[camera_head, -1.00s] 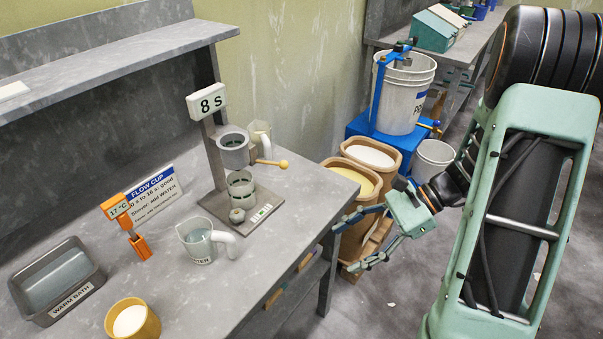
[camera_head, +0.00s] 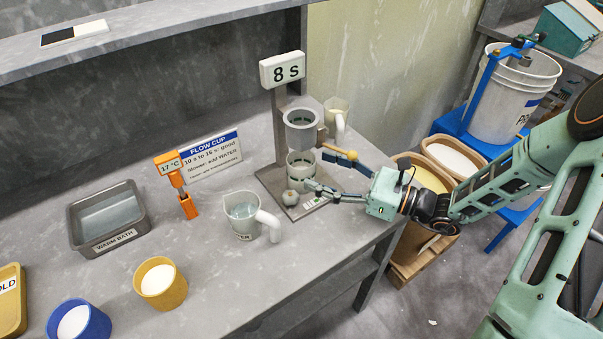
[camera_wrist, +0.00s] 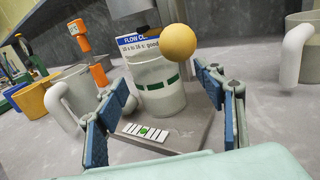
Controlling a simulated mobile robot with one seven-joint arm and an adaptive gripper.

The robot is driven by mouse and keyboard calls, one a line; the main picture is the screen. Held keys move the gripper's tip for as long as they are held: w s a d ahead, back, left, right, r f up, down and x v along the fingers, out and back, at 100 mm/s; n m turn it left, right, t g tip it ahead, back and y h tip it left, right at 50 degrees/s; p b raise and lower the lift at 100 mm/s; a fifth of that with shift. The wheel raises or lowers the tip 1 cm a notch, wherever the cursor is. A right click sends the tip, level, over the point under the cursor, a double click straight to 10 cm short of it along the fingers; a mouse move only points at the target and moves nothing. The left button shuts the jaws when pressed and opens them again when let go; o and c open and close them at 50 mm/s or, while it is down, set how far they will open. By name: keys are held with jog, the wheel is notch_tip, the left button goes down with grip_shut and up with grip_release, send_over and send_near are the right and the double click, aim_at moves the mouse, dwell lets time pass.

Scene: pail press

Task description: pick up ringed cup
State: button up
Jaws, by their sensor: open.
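The ringed cup (camera_head: 300,166) is a pale grey beaker with a dark green band. It stands upright on the stand's base plate, beneath the grey flow cup (camera_head: 301,131). In the wrist view the ringed cup (camera_wrist: 160,98) is centred ahead, between the two fingers. My gripper (camera_head: 317,169) is open, pointing left at the cup from its right side, low over the plate. In the wrist view my gripper (camera_wrist: 155,88) has one blue-padded finger on each side, with nothing held. I cannot tell whether a fingertip touches the cup.
A yellow ball-ended lever (camera_head: 347,156) sticks out just above my fingers; its ball (camera_wrist: 179,41) looms close in the wrist view. A grey knob (camera_head: 290,197) sits on the plate. A water jug (camera_head: 243,216) stands to the left, another jug (camera_head: 336,115) behind. Bare table lies in front.

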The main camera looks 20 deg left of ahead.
aim_at(301, 172)
jog(key=a, duration=0.5)
jog(key=shift+w+a+r, duration=0.1)
jog(key=shift+w+r, duration=0.05)
jog(key=shift+r, duration=0.05)
jog(key=c, duration=1.3)
